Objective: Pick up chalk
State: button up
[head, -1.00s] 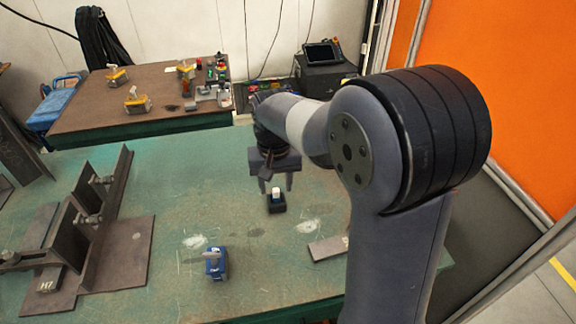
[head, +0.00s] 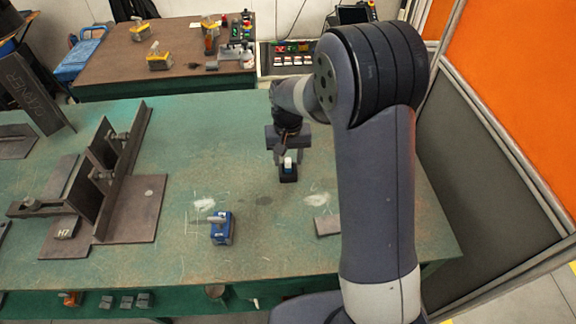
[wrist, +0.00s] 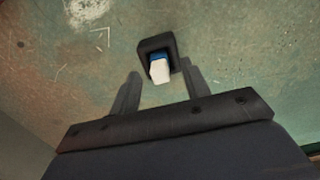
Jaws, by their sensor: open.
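The chalk (head: 288,163) is a short white stick with a blue band, standing in a small dark square holder (head: 288,176) on the green table. In the wrist view the chalk (wrist: 159,72) sticks up out of the holder (wrist: 154,43). My gripper (head: 288,157) is open just above the holder. In the wrist view the fingers of my gripper (wrist: 160,72) appear on either side of the chalk, with gaps on both sides; whether they are low enough to flank it is hard to tell.
A blue boxy device (head: 221,230) stands on the table to the left front. A flat metal plate (head: 327,225) lies to the right front. A steel angle fixture (head: 118,185) fills the left side. The table around the holder is mostly clear.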

jog(key=shift+f, duration=0.95)
jog(key=shift+c, duration=0.2)
grip_shut()
